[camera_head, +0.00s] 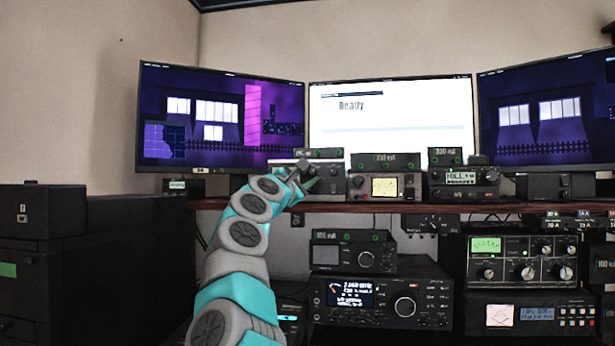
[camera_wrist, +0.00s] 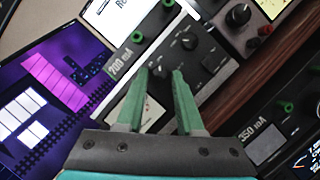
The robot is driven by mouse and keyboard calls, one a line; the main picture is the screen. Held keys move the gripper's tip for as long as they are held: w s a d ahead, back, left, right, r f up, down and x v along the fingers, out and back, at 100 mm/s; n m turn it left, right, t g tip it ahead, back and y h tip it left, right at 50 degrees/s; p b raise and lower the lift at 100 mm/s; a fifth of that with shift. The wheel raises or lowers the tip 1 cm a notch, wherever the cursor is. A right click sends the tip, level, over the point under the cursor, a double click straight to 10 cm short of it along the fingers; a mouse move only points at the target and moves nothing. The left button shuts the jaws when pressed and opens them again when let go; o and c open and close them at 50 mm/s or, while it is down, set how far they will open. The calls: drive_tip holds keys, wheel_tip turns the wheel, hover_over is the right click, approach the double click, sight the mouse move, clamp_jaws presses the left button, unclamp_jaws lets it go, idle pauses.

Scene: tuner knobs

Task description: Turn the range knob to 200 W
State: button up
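My gripper (camera_head: 304,176) is at the small tuner (camera_head: 334,184) on the left end of the shelf, under the middle screen. In the wrist view my gripper (camera_wrist: 160,73) is open. Its two green fingers lie over the tuner's front panel (camera_wrist: 210,84), one on each side of a small dark knob (camera_wrist: 160,72). I cannot tell whether the fingers touch it. A second knob (camera_wrist: 188,42) sits farther along the same panel. The knob markings are too small to read, so I cannot tell which is the range knob. The fingers hide part of the panel and its pale meter.
A box marked about 200 mA (camera_wrist: 128,58) with green posts stands on the tuner. Other radio units (camera_head: 386,186) stand to its right on the wooden shelf (camera_head: 225,204). More equipment (camera_head: 382,300) fills the space below. Screens (camera_head: 390,130) stand close behind.

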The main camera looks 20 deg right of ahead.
drive_tip(key=shift+o, duration=1.3)
drive_tip(key=b+v, duration=0.5)
drive_tip(key=v, duration=0.2)
drive_tip(key=shift+s+a+f, duration=0.2)
drive_tip(key=shift+a, duration=0.1)
